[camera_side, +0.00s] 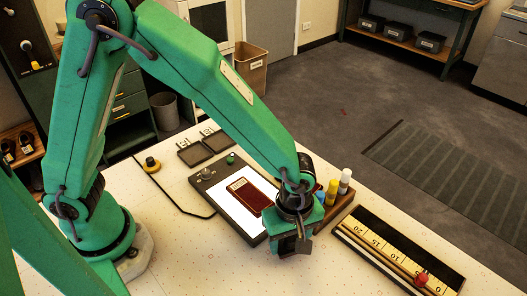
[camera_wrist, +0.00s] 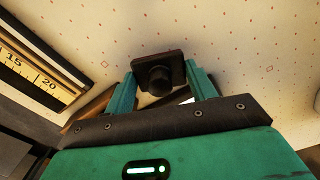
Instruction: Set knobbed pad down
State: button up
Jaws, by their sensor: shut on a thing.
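The knobbed pad (camera_wrist: 158,70) is a dark brown square block with a round black knob. In the wrist view my gripper (camera_wrist: 160,82) is shut on it, with one green finger on each side. In the side view my gripper (camera_side: 290,247) is over the front right of the table, in front of the white lit panel, and the dark pad (camera_side: 287,244) shows partly at its fingertips. My gripper hides part of the pad there. I cannot tell whether the pad touches the table.
A ruler tray (camera_side: 385,250) with a red-knobbed piece (camera_side: 421,277) lies to the right. A lit panel (camera_side: 235,207) with a dark red piece (camera_side: 250,196) is behind my gripper. Small bottles (camera_side: 345,180) stand in a wooden holder. The speckled table (camera_side: 190,265) is clear at the front.

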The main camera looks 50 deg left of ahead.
jog(key=shift+f, duration=0.95)
jog(key=shift+f, duration=0.15)
jog(key=o, duration=1)
jog(key=shift+c, duration=0.2)
notch_tip(320, 180, up, 12)
jog(key=shift+r, duration=0.2)
